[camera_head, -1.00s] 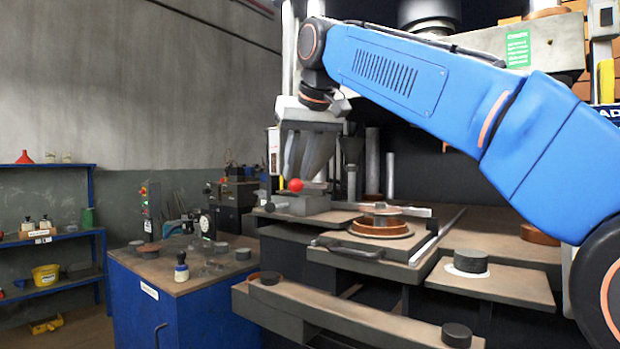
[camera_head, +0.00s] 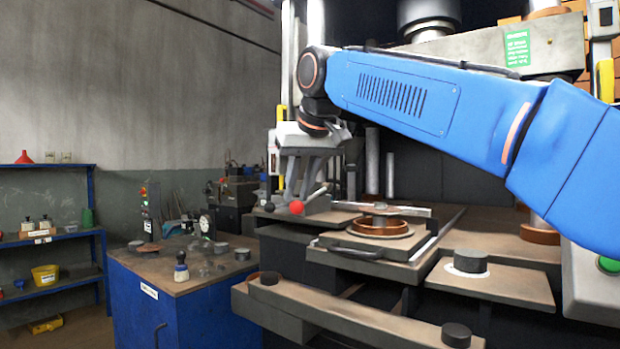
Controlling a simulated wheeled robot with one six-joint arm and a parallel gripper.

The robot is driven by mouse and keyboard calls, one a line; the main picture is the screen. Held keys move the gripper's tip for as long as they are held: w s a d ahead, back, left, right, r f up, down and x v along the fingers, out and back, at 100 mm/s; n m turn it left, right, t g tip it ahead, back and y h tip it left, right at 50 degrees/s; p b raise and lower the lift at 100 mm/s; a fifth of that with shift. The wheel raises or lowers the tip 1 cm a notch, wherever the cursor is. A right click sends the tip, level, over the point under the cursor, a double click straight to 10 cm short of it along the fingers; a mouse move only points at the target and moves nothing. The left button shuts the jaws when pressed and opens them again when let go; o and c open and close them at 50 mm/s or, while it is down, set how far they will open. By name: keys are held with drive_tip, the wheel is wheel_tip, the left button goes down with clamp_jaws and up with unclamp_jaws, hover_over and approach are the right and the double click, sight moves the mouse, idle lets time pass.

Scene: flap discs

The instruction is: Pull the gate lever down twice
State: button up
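The gate lever's red ball knob (camera_head: 297,208) is at the front of the grey block on the press table. Its thin rod (camera_head: 317,194) slopes up to the right from the knob. My gripper (camera_head: 296,192) points down from the wrist, with its grey fingers just above the knob. The fingertips overlap the lever area in this view. I cannot tell whether they touch the knob or how far apart they are.
A round mould (camera_head: 379,227) with an orange ring sits on the press table right of the lever. A small black knob (camera_head: 269,207) is just left of it. A blue cabinet (camera_head: 190,308) with discs on top stands at left. Floor space (camera_head: 85,335) shows beyond it.

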drive_tip(key=shift+f, duration=0.5)
drive_tip(key=shift+r, duration=0.1)
drive_tip(key=shift+a+r, duration=0.1)
drive_tip(key=shift+r, duration=0.75)
wheel_tip(320, 180, up, 8)
drive_tip(key=shift+f, duration=0.2)
idle(0.6)
drive_tip(key=shift+f, duration=4.8)
